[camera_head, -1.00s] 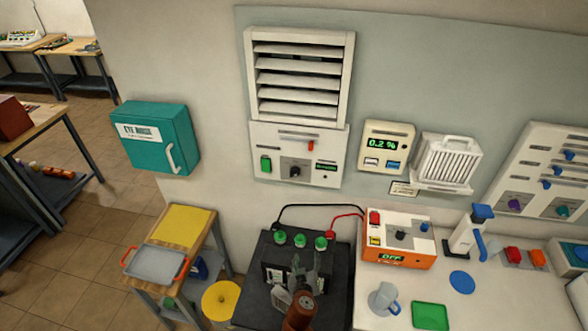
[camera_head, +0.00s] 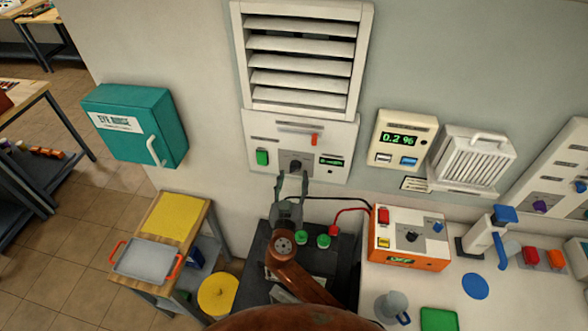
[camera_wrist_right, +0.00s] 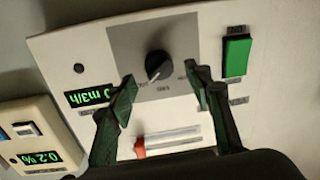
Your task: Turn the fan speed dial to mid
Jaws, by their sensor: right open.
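The fan speed dial (camera_head: 295,165) is a black knob on a grey square of the white fan panel (camera_head: 340,130), below the louvred vent. In the right wrist view the dial (camera_wrist_right: 158,65) shows clearly, with small markings around it that are too blurred to read in full. My right gripper (camera_head: 291,178) is open just in front of and below the dial. In the wrist view its two fingertips (camera_wrist_right: 158,84) are apart, one to each side of the dial, and I see no contact. My left gripper is not in view.
The panel also bears a green switch (camera_head: 262,157), a red slider (camera_head: 314,140) and a small green display (camera_head: 332,162). A gas meter reading 0.2 % (camera_head: 404,138) hangs to the right. Below stand the black battery (camera_head: 254,262) and an orange-and-white charger (camera_head: 408,236) with cables.

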